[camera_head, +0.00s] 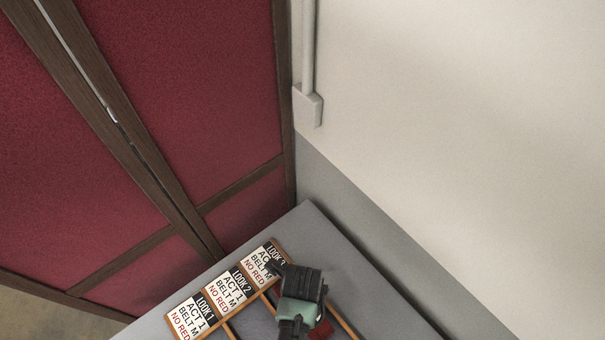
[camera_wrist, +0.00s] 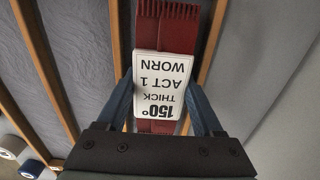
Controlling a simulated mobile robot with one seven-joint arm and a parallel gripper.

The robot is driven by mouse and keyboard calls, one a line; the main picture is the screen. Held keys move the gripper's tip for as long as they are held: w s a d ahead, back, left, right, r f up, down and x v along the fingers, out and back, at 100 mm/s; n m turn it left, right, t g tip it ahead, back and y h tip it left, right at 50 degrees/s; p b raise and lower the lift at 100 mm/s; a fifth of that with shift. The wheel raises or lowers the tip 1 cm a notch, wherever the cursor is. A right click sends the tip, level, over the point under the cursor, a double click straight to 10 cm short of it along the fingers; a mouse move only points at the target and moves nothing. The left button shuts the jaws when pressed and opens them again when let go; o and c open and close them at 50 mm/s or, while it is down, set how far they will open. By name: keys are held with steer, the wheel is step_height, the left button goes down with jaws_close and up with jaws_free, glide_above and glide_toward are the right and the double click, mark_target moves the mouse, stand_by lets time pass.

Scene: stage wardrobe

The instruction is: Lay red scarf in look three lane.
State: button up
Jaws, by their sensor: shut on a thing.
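The red scarf (camera_wrist: 178,30) has a fringed end and a white tag reading "150° THICK ACT 1 WORN" (camera_wrist: 163,85). In the wrist view, my gripper (camera_wrist: 165,100) has its blue fingers on either side of the scarf and tag, shut on the scarf. The scarf lies lengthwise over the end lane, between two wooden dividers; I cannot tell if it touches the lane floor. In the head view, my gripper (camera_head: 302,288) is over the lane beside the LOOK 3 card (camera_head: 262,262). A bit of red scarf (camera_head: 321,331) shows beside it; the rest is hidden.
The LOOK 2 card (camera_head: 231,288) and LOOK 1 card (camera_head: 195,316) head the neighbouring lanes, which look empty where visible. The grey table (camera_head: 375,305) is bare to the right. A red panelled screen (camera_head: 180,100) and pale wall (camera_head: 450,130) stand behind. Rolls (camera_wrist: 30,168) show at the wrist view's lower left.

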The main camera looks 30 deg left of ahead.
steer(key=o, duration=1.2)
steer(key=shift+f, duration=0.15)
step_height(320, 180, up, 12)
steer(key=shift+r, duration=0.2)
